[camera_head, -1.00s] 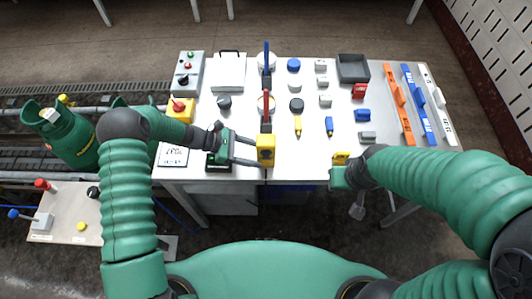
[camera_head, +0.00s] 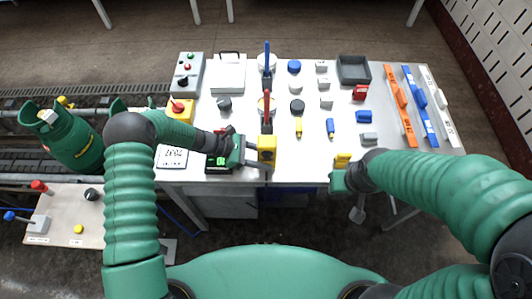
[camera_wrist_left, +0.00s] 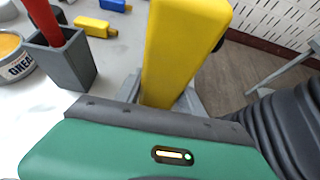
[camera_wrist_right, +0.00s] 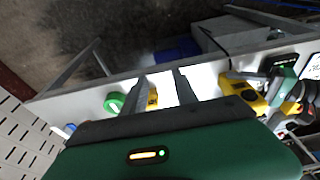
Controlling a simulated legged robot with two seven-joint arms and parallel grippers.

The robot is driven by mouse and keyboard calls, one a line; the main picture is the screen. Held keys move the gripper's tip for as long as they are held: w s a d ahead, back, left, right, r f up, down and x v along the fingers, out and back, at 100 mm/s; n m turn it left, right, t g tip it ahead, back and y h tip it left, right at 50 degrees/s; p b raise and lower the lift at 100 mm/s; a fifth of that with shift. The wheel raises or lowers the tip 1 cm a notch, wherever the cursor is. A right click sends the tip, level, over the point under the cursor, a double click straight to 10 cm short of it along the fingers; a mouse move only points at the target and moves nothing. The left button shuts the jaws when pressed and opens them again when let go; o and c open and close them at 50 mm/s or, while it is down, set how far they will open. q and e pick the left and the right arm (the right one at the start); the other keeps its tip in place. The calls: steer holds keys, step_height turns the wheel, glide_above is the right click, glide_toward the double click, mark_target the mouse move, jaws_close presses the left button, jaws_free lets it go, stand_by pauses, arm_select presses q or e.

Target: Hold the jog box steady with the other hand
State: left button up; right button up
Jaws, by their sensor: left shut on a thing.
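The jog box is a yellow box (camera_head: 267,143) near the table's front edge, left of the middle. My left gripper (camera_head: 259,155) is shut on it from the left. In the left wrist view the yellow box (camera_wrist_left: 185,45) stands large between the fingers, its lower end hidden by the gripper body. My right gripper (camera_wrist_right: 162,80) is open at the table's front edge, well right of the jog box. A small yellow thing (camera_wrist_right: 152,98) shows between its fingers. The jog box also shows in the right wrist view (camera_wrist_right: 243,95), to the right of my right gripper.
A grey holder (camera_wrist_left: 62,65) with a red-handled tool and a can (camera_wrist_left: 15,62) stand close to the left gripper. A black device with a green screen (camera_head: 220,162) lies left of the jog box. Small blocks and orange and blue rails (camera_head: 400,103) lie at right.

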arm_select(q)
steer(key=shift+a, duration=0.15)
jaws_close()
arm_select(e)
steer(key=shift+a, duration=0.1)
jaws_close()
stand_by(1.2)
